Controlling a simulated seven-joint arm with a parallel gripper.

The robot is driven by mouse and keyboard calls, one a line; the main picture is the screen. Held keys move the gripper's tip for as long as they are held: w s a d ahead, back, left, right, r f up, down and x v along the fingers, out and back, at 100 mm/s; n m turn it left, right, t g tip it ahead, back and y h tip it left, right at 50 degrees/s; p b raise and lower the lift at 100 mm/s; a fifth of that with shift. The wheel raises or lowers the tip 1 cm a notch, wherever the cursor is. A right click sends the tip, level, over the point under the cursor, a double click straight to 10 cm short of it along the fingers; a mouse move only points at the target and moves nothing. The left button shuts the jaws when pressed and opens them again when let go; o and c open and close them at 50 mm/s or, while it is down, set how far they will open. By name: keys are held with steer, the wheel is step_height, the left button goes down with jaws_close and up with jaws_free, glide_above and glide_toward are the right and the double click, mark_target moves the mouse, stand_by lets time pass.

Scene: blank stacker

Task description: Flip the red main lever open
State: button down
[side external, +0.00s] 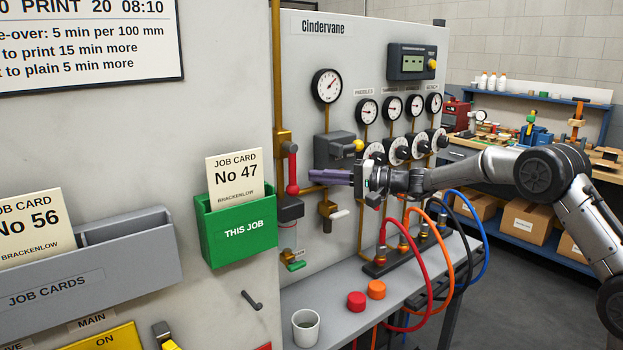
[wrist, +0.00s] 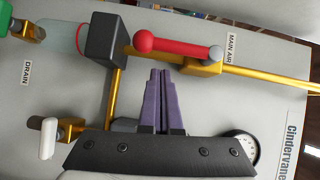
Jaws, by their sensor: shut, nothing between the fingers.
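The red main lever (side external: 293,172) hangs straight down beside the brass pipe on the panel, with its round red knob at the lower end. In the wrist view the red lever (wrist: 180,46) lies across the picture next to the "MAIN AIR" label (wrist: 231,47), knob to the left. My gripper (side external: 311,175) has purple fingers that are shut together and empty. They point at the panel just right of the lever in the side view. In the wrist view the shut fingertips (wrist: 160,72) are just below the lever; whether they touch it I cannot tell.
A dark block (wrist: 105,40) sits near the knob, and a white-handled valve (wrist: 48,137) is at lower left in the wrist view. A grey box with a yellow knob (side external: 358,146) is just above my gripper. The green "THIS JOB" holder (side external: 238,232) stands left of the lever.

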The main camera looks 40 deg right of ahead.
steer(key=v, duration=1.1)
steer(key=shift+w+d+f, duration=0.25)
steer(key=shift+d, duration=0.1)
